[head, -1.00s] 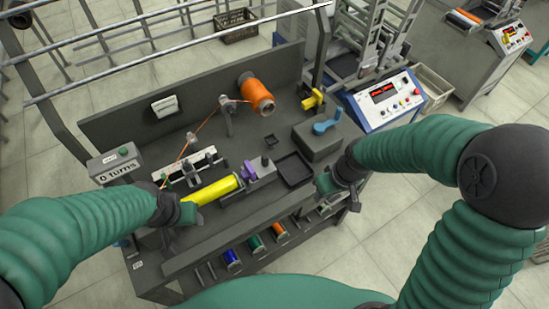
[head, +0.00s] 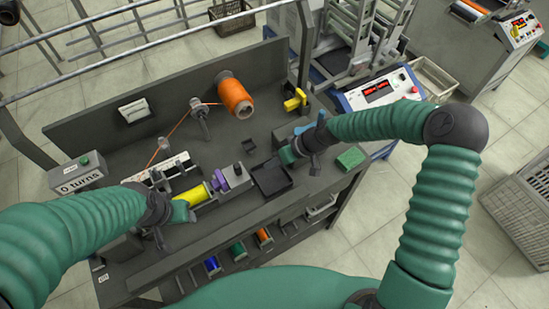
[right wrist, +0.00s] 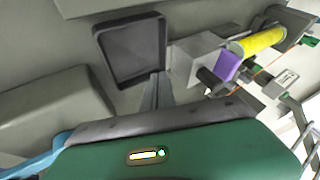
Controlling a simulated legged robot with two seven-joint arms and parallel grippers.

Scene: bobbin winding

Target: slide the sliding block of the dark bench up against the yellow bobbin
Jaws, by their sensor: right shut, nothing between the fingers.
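The yellow bobbin (head: 194,196) lies on the dark bench (head: 185,245), and also shows in the right wrist view (right wrist: 260,41). The grey sliding block (head: 236,177) stands at its right end, with a purple part (head: 218,181) on the bobbin side; the block also shows in the right wrist view (right wrist: 190,60). I cannot tell whether block and bobbin touch. My right gripper (head: 287,155) is shut and empty, above the black tray's right side, apart from the block. My left gripper (head: 182,212) is by the bobbin's left end; its jaw state is unclear.
The square black tray (head: 272,192) lies right of the block. An orange spool (head: 236,95) stands behind, its thread running to the left. A yellow part (head: 294,100) and a green block (head: 351,158) are at the right. Colored spools sit below the bench front.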

